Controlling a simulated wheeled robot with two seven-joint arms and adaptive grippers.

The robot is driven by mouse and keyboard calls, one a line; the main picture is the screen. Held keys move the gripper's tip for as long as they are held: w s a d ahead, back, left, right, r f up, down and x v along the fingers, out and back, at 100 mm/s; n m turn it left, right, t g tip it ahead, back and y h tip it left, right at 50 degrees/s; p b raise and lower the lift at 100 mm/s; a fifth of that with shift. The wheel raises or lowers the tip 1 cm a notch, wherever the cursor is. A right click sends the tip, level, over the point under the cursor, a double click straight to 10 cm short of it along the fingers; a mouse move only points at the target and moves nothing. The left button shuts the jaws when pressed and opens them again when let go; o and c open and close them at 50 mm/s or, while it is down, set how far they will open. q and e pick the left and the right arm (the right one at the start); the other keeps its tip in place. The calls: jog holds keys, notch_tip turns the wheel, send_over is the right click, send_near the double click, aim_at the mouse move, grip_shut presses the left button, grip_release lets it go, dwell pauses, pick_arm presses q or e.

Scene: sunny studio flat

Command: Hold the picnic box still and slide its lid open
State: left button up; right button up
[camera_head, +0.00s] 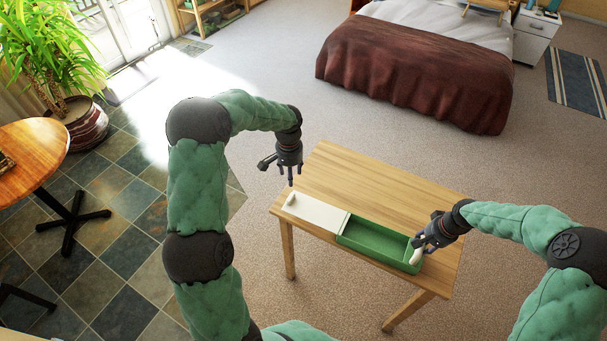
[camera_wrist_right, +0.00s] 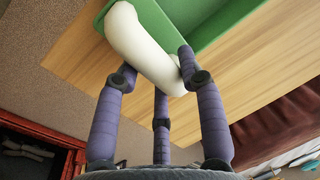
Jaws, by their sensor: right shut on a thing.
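The green picnic box (camera_head: 378,240) stands on the wooden table (camera_head: 375,185). Its white lid (camera_head: 318,214) is slid out to the left, with a small white knob (camera_head: 291,199) at its far left end. The part of the box interior that shows is open and looks empty. My right gripper (camera_head: 418,246) is shut on the box's white end handle (camera_head: 415,257). In the right wrist view its fingers (camera_wrist_right: 160,85) close around this thick white handle (camera_wrist_right: 142,45). My left gripper (camera_head: 280,172) is above the table's left edge, near the knob and apart from it, with fingers spread and empty.
The table is bare behind the box. A bed (camera_head: 420,75) stands beyond it at the back. A round wooden table (camera_head: 35,155) and a potted plant (camera_head: 85,122) are at the left, and open floor lies between.

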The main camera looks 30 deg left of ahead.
jog(key=o, duration=1.2)
jog(key=shift+c, duration=0.2)
notch_tip(320, 180, up, 12)
jog(key=d, duration=0.2)
jog(key=shift+d+f, duration=0.15)
jog(key=shift+d, duration=0.05)
jog(key=o, duration=0.5)
